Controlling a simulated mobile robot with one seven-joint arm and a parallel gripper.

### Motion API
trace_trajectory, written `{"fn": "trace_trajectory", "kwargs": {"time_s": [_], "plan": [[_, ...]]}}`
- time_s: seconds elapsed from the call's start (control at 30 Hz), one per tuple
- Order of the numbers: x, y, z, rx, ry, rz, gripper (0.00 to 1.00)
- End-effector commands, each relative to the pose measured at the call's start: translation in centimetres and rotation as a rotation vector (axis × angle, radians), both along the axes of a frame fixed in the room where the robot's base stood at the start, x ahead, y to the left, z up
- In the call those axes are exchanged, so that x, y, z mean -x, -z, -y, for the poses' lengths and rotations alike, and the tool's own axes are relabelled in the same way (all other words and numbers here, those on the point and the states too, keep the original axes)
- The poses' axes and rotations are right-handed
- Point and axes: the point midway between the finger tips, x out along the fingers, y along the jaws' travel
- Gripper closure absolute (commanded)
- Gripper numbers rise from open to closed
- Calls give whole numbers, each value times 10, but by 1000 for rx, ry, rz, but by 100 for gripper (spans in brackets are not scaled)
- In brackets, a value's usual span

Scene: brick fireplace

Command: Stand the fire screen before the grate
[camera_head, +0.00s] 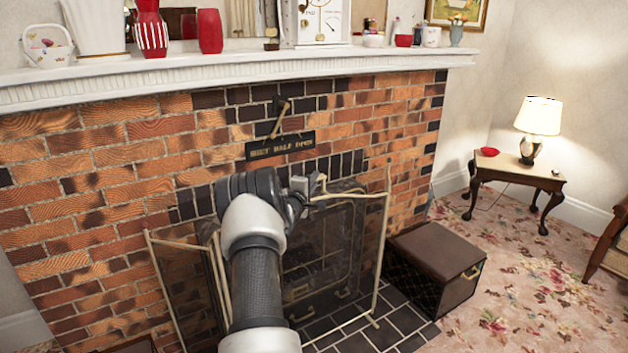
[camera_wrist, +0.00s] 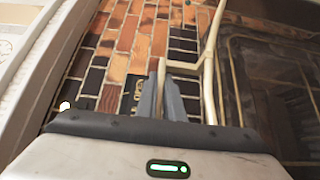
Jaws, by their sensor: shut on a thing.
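The fire screen (camera_head: 383,250) has a thin cream metal frame and stands upright before the fireplace opening. Its left panel is angled. In the wrist view its cream frame (camera_wrist: 208,85) runs up right of the fingers. The dark grate (camera_head: 305,258) is seen in the opening behind the screen, partly hidden by my arm. My gripper (camera_head: 313,190) is at the screen's upper edge. In the wrist view my gripper (camera_wrist: 166,75) is shut on a short cream bar of the screen. My arm hides the screen's middle, and its feet are only partly seen.
A dark tiled hearth (camera_head: 400,322) lies below. A brown box (camera_head: 436,258) stands close to the screen's right. The white mantel (camera_head: 230,65), with vases and a clock, is above. A lamp table (camera_head: 515,172) is further right; patterned carpet (camera_head: 530,280) is open in front.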

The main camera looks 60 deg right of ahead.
Motion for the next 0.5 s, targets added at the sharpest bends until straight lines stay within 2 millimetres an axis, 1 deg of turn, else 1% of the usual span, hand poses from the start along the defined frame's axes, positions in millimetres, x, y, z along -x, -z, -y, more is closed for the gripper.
{"fn": "trace_trajectory", "kwargs": {"time_s": [0.03,0.5], "plan": [[-1,-9,2,16,1,6,100],[-1,-3,2,16,1,6,100]]}}
